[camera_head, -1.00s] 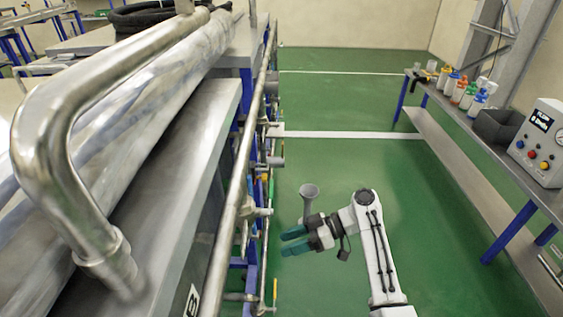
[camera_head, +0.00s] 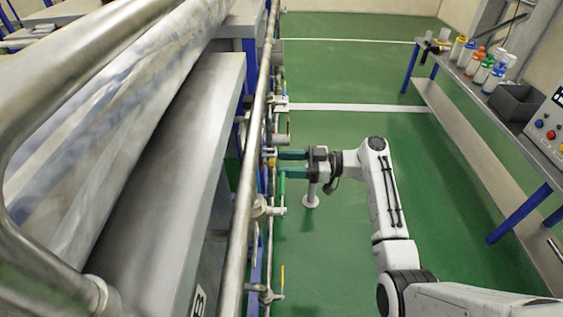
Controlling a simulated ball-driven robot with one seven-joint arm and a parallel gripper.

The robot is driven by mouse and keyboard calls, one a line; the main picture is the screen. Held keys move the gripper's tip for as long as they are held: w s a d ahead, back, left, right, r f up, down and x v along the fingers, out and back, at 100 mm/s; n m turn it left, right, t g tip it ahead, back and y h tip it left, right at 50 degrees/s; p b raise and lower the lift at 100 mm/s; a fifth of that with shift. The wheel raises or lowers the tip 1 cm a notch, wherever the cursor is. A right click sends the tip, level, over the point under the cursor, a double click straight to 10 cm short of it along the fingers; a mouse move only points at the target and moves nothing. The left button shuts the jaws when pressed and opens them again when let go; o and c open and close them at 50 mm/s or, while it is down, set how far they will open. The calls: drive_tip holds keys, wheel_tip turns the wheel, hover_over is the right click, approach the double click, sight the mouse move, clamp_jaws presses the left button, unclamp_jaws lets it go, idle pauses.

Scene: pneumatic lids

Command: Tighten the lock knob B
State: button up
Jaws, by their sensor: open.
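My gripper (camera_head: 280,163) has two teal fingers, open and apart, pointing left at the row of fittings along the machine's side. Its tips are close to the fittings on the steel pipe (camera_head: 248,190); I cannot tell whether they touch anything. A plate with the letter B (camera_head: 198,303) shows low on the machine, at the bottom edge. I cannot make out for certain which fitting is lock knob B. A fitting with a green handle (camera_head: 283,188) sits just below the fingers, and one with a yellow handle (camera_head: 282,276) is nearer to me.
The machine's grey ledge (camera_head: 190,150) and large bent tube (camera_head: 60,75) fill the left. A bench (camera_head: 480,85) with bottles and a grey bin (camera_head: 515,103) stands right. The floor between is clear.

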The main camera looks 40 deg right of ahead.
drive_tip(key=shift+x, duration=0.95)
clamp_jaws()
